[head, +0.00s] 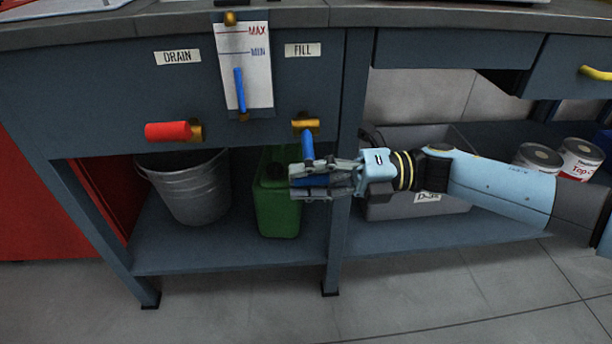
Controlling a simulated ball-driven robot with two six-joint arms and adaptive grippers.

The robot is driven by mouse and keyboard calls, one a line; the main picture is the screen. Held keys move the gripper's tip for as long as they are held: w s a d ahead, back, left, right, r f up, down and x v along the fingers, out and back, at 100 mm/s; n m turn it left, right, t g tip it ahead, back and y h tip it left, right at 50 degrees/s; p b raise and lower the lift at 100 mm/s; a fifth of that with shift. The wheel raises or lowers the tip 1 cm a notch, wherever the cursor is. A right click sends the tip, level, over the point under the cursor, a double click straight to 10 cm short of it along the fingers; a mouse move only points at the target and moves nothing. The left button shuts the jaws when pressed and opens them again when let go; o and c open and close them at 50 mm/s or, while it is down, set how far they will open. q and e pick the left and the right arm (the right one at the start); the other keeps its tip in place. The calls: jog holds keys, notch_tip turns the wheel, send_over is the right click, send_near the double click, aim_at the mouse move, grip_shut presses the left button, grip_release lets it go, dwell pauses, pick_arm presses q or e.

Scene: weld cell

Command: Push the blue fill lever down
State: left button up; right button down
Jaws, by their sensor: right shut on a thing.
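The blue fill lever (307,143) hangs down, slightly tilted, from its brass valve (306,124) below the FILL label (303,50). My right gripper (300,181) reaches in from the right and is shut on the lever's lower end. The fingers partly hide that end, with some blue showing between them. The level gauge (257,75) has MAX and MIN lines; its blue column (239,90) ends below MIN. My left gripper is out of view.
The red drain lever (167,131) points left from its brass valve. On the shelf (235,253) below stand a metal bucket (187,190) and a green canister (278,215), close behind my gripper. A grey bin (420,205) and paint cans (580,158) are at right.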

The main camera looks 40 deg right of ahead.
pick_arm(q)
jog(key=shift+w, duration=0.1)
pick_arm(e)
jog(key=shift+s+f, duration=0.1)
jog(key=shift+f, duration=0.05)
jog(key=c, duration=1.1)
grip_release()
jog(key=shift+d, duration=0.1)
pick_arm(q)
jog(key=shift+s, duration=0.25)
pick_arm(e)
jog(key=v, duration=1.2)
